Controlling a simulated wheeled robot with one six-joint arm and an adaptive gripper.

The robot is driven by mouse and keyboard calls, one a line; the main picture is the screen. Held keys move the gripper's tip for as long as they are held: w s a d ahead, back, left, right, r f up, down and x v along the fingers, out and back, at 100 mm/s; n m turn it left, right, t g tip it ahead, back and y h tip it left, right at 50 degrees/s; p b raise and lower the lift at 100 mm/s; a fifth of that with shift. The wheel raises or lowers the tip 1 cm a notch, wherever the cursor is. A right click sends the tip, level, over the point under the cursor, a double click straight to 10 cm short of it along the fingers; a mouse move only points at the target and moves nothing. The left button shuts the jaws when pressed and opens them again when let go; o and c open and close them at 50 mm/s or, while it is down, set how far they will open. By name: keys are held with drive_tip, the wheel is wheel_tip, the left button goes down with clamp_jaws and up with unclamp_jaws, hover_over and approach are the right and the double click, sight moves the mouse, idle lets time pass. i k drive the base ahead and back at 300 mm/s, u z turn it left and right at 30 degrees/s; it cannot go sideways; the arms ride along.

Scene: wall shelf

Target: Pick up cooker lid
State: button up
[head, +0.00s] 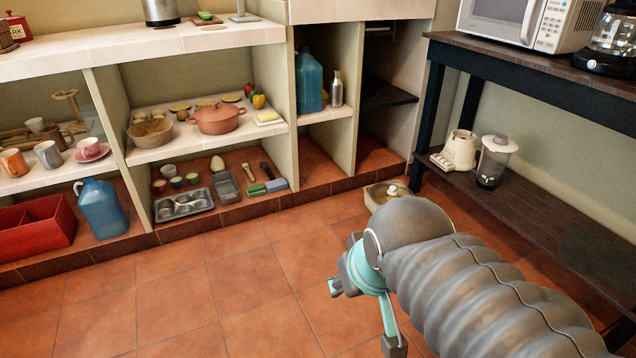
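A terracotta pot (219,119) with a knobbed lid stands on the middle shelf. My gripper (363,317) hangs above the tiled floor, nearer the camera than both. Its two fingers are spread apart with nothing seen between them. My arm covers the lower right.
The wall shelf (185,40) spans the back, with a basket (150,133), cups and a muffin tin (183,205). A red crate (40,238) and blue jug (101,208) are at left. A dark table (520,63) stands at right. The floor at left is clear.

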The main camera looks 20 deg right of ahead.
sight(380, 193)
drive_tip(key=u, duration=0.35)
drive_tip(key=i, duration=1.7)
drive_tip(key=z, duration=0.65)
drive_tip(key=i, duration=0.95)
drive_tip(key=z, duration=1.35)
drive_tip(key=i, duration=0.45)
drive_tip(key=z, duration=0.45)
